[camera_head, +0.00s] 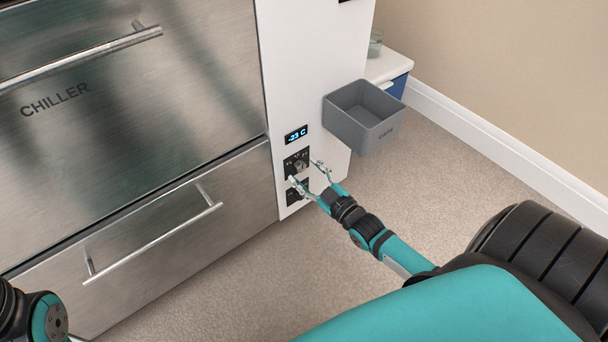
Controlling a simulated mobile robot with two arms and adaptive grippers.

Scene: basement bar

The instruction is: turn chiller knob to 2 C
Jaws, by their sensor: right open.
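The chiller (125,85) is a brushed steel drawer unit on the left, marked CHILLER. On the white panel (308,60) beside it, a small display (296,135) with blue digits seems to read -23 C. Below it is a dark plate with a grey knob (299,166); the knob's exact setting is too small to read. My right gripper (304,171) is open at the plate, one finger to each side of the knob; I cannot tell whether they touch it.
A second dark control plate (297,192) sits just below the knob. A grey bin (360,118) sticks out from the panel, above and right of my right gripper. A steel drawer (150,235) with a bar handle is below the chiller front. The carpet to the right is clear.

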